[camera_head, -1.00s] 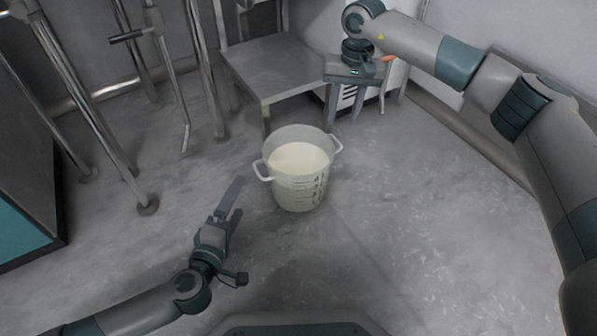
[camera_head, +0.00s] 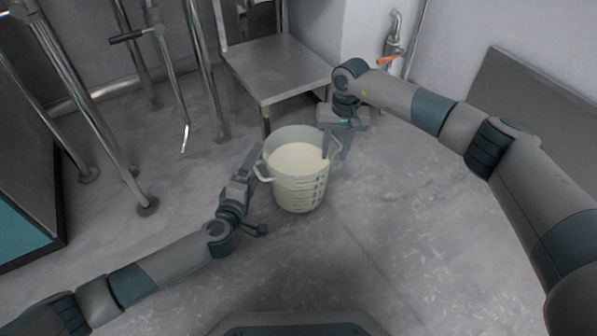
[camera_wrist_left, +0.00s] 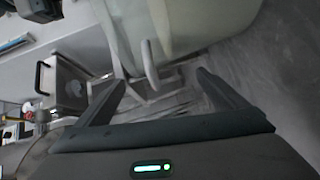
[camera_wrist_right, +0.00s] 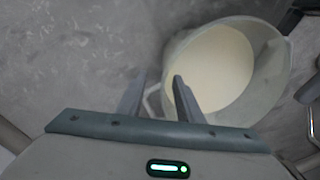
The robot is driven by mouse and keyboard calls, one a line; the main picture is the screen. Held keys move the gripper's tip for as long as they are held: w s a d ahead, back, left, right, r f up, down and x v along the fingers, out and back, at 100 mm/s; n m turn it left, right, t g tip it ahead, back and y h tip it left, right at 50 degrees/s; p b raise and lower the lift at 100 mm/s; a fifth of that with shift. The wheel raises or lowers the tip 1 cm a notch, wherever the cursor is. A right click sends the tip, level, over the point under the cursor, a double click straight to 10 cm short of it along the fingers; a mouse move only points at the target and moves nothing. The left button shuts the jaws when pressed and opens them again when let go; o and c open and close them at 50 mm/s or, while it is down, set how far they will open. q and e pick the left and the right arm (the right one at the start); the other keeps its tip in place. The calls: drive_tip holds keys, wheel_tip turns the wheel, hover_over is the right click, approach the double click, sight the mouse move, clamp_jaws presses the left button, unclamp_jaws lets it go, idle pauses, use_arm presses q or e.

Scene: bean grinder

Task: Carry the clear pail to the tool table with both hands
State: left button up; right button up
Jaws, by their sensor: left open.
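The clear pail (camera_head: 300,192) stands upright on the floor in the middle of the head view, with pale cream contents and a white handle on each side. My left gripper (camera_head: 254,160) is open at its left handle. In the left wrist view that handle (camera_wrist_left: 149,62) shows between the open fingertips (camera_wrist_left: 160,78). My right gripper (camera_head: 337,148) is at the right rim, pointing down. In the right wrist view its fingers (camera_wrist_right: 158,80) are apart, with the right handle (camera_wrist_right: 152,103) between them and one finger over the pail's opening. Which table is the tool table I cannot tell.
A low grey metal table (camera_head: 275,65) stands just behind the pail. Metal legs and pipes (camera_head: 95,120) stand at the left. A dark, teal-sided unit (camera_head: 22,225) is at the left edge. Floor (camera_head: 400,220) in front and to the right is clear.

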use_arm(q)
drive_tip(key=shift+x, duration=2.05)
use_arm(e)
drive_tip(key=shift+a+f, duration=0.1)
drive_tip(key=shift+f, duration=1.95)
